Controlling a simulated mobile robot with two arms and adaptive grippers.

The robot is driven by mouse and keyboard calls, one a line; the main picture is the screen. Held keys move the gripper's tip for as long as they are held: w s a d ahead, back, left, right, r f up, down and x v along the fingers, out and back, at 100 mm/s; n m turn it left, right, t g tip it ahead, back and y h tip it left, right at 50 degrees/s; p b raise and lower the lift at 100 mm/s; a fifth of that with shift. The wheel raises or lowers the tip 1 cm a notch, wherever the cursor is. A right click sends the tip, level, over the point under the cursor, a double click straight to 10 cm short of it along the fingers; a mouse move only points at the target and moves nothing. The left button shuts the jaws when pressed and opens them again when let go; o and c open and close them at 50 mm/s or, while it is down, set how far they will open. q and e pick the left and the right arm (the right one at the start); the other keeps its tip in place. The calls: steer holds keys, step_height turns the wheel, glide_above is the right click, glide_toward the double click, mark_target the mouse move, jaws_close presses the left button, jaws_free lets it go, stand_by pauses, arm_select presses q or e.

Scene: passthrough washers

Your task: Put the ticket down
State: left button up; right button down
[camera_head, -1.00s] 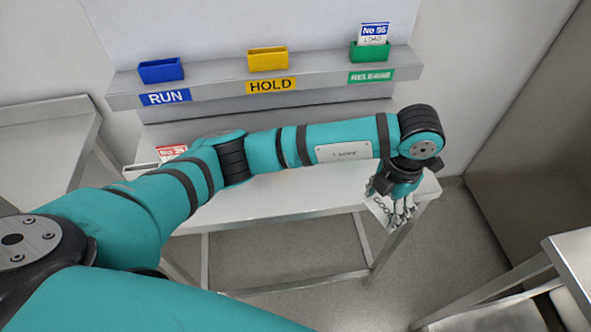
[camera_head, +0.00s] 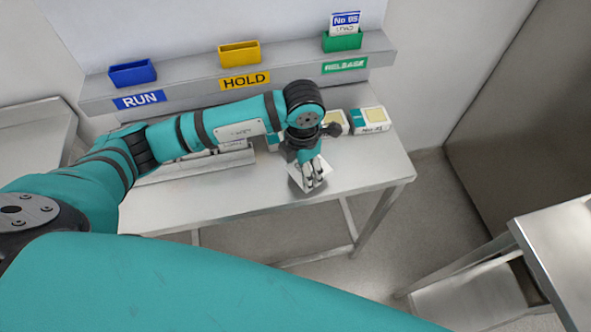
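My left gripper (camera_head: 314,180) points down over the white table, near its front edge. Its fingers are shut on a white ticket (camera_head: 324,174), largely covered by the fingers; its print cannot be read now. I cannot tell whether the ticket touches the tabletop. Another ticket (camera_head: 345,22), with a blue header, stands upright in the green RELEASE holder (camera_head: 342,41). The blue RUN holder (camera_head: 132,74) and yellow HOLD holder (camera_head: 239,54) show no ticket. My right gripper is not in view.
White and teal boxes (camera_head: 371,121) stand at the table's back right. A low metal rack (camera_head: 185,167) lies partly behind my arm. The table (camera_head: 245,193) is clear in front. A steel bench (camera_head: 560,245) stands at right.

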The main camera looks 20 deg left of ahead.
mark_target(296, 173)
arm_select(q)
steer(key=shift+s+a+r, duration=0.1)
steer(key=shift+a, duration=0.5)
step_height(296, 173, down, 3)
steer(key=shift+f+p, duration=0.2)
steer(key=shift+p, duration=0.7)
steer(key=shift+f, duration=0.3)
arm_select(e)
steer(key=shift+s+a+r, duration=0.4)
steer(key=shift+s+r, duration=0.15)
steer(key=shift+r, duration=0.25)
arm_select(q)
steer(key=o, duration=0.8)
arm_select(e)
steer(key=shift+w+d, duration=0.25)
